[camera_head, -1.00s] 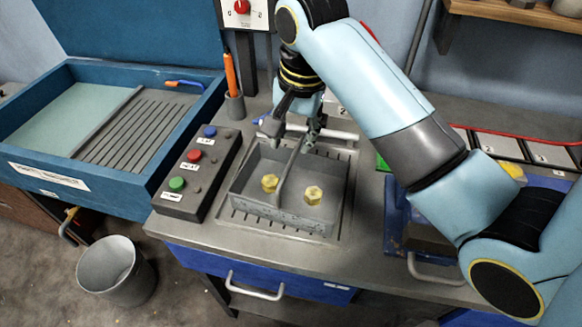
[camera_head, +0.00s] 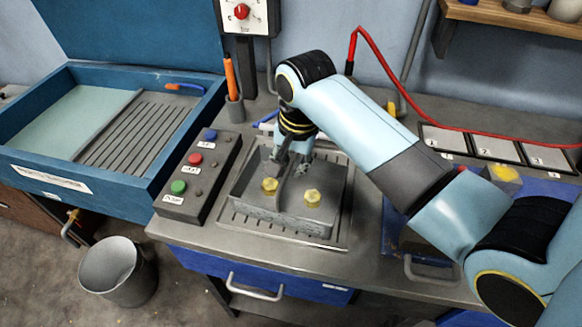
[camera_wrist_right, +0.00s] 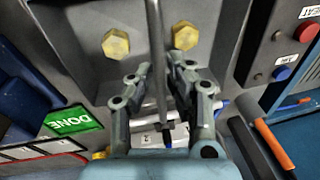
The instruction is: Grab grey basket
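The grey basket (camera_head: 262,212) is a shallow rectangular tray with a bar handle (camera_wrist_right: 155,40) arching over its middle. It sits on a slotted metal plate on the bench. A hex-shaped yellow piece lies on each side of the handle: a left one (camera_head: 269,186) and a right one (camera_head: 312,197). My right gripper (camera_head: 290,163) is lowered over the back part of the basket. In the right wrist view its fingers (camera_wrist_right: 160,75) stand on both sides of the handle, close to it. Whether they press on it is unclear. My left gripper is not in view.
A button box (camera_head: 197,172) stands close left of the basket. A pen cup (camera_head: 235,105) is behind it. A blue sink-like bin (camera_head: 150,190) is at the left, a bucket (camera_head: 117,270) on the floor. A green DONE sign (camera_wrist_right: 72,119) lies beside the basket.

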